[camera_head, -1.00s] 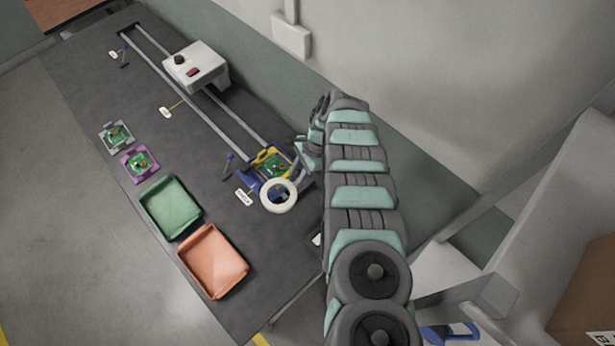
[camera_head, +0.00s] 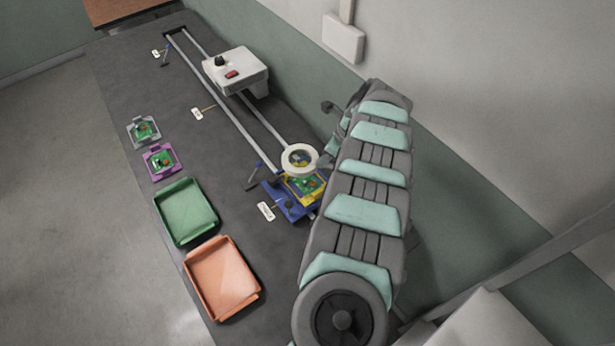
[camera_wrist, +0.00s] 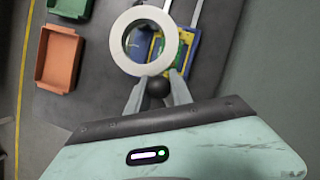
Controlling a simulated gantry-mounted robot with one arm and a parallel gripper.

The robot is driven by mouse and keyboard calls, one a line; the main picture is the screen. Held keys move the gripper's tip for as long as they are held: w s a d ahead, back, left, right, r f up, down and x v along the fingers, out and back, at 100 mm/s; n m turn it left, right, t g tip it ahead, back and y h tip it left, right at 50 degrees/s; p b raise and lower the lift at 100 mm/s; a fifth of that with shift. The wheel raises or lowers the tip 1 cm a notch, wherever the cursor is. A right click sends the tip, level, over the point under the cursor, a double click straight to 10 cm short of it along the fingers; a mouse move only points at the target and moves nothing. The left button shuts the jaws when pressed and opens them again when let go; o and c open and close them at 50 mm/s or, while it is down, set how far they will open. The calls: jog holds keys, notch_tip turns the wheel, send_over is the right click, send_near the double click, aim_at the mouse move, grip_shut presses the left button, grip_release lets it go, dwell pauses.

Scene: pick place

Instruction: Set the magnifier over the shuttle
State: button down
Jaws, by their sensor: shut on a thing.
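The magnifier (camera_head: 286,156), a white ring around a clear lens, is in the air by the far end of the blue shuttle (camera_head: 277,200). In the head view it covers only the far edge of the yellow frame with a green board (camera_head: 305,187) on the shuttle. In the wrist view the magnifier (camera_wrist: 118,42) overlaps the left part of the yellow frame (camera_wrist: 156,47). My gripper (camera_wrist: 158,82) is shut on the dark round knob (camera_wrist: 157,88) at the magnifier's near side. In the head view my arm partly hides the gripper.
Two rails (camera_head: 225,105) run to the far end of the table, under a white box with a red button (camera_head: 236,72). A green tray (camera_head: 186,212), an orange tray (camera_head: 222,279), a purple-framed board (camera_head: 161,161) and a grey-framed board (camera_head: 144,130) lie left. A wall stands right.

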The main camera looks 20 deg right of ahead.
jog(key=shift+w+d+f+m+h+b, duration=0.1)
jog(key=shift+w+d+m+h+b, duration=0.3)
jog(key=shift+w+d+m+b, duration=0.85)
jog(key=shift+s+a, duration=0.2)
jog(key=shift+a, duration=0.2)
jog(key=c, duration=1.2)
grip_release()
jog(key=shift+d, duration=0.1)
jog(key=v, duration=1.1)
jog(key=shift+s+f, duration=0.1)
jog(key=shift+s, duration=0.05)
